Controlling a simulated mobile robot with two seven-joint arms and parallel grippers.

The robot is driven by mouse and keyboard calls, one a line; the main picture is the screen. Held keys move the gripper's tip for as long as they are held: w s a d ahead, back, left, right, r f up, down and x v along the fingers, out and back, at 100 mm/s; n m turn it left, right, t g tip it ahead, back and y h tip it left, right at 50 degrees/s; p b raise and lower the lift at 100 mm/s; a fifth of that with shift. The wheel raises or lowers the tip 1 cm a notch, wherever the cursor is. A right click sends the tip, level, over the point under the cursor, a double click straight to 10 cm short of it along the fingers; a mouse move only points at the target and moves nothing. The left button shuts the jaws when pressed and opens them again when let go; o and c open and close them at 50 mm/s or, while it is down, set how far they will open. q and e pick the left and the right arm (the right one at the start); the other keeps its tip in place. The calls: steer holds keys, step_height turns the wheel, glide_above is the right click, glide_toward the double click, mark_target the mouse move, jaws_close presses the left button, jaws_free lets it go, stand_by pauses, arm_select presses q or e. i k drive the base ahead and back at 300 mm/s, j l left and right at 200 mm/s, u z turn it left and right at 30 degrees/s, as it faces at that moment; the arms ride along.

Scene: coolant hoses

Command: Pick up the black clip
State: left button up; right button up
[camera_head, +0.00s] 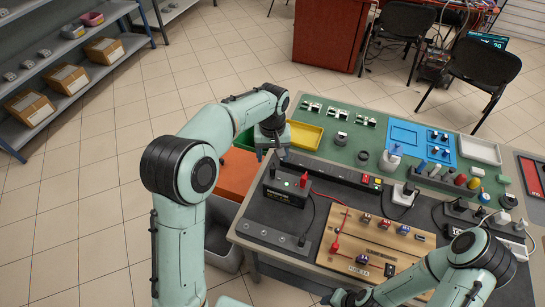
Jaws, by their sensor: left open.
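A small black clip (302,240) appears to lie on the dark grey mat, at the end of a thin black lead from the black power box (286,189). It is small, so its exact shape is hard to tell. My left gripper (272,155) is open and points down above the table's left edge, beyond the power box and well apart from the clip. Nothing shows between its fingers. My right arm comes in at the lower right; the dark end of its gripper (341,297) is partly visible at the bottom edge, its jaws unclear.
A wooden board (345,262) with red leads and small parts lies right of the clip. A yellow tray (305,135), blue tray (404,134) and white tray (479,150) stand farther back. A dark strip (335,172) crosses the table. Grey bins stand beside the table's left edge.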

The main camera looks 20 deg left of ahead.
mark_target(302, 240)
steer(key=k, duration=1)
